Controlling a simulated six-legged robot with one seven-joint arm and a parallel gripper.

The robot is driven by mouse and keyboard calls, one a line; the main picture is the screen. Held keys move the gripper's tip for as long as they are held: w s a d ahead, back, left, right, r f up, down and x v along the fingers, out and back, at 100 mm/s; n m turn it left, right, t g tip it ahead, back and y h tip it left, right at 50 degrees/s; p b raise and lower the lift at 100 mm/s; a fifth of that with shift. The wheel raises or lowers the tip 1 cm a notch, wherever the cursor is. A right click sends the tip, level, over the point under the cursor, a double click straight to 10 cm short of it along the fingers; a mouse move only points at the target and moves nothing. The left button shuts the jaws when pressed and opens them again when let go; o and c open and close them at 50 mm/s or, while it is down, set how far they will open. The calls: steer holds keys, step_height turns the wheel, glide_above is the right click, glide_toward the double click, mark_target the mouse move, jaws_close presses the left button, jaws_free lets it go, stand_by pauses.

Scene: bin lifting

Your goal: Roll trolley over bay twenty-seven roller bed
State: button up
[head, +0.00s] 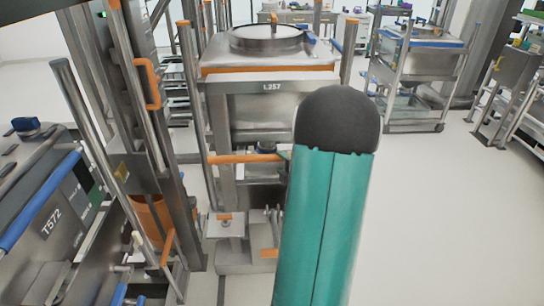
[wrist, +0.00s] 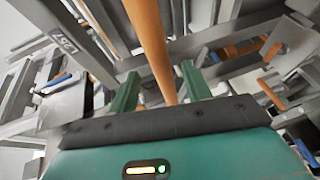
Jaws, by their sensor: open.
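A steel wheeled-looking frame (head: 262,88) labelled L257 stands ahead, with a lidded steel vessel (head: 268,55) on top; I cannot tell for sure that it is the trolley. An orange bar (head: 243,158) crosses its front at mid height. In the head view my teal arm covers its right side, and only a small green bit shows by the bar's right end. In the wrist view my gripper (wrist: 160,84) has its two green fingers apart, with an orange bar (wrist: 149,45) passing between them in the picture. Contact is not clear. The roller bed is not identifiable.
A steel column (head: 130,110) with orange fittings stands close on the left. A steel unit marked T572 (head: 50,222) fills the lower left. Another wheeled cart (head: 418,75) stands at the back right. The pale floor (head: 450,220) on the right is clear.

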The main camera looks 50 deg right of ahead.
steer(key=x, duration=0.7)
steer(key=shift+w, duration=0.2)
jaws_close()
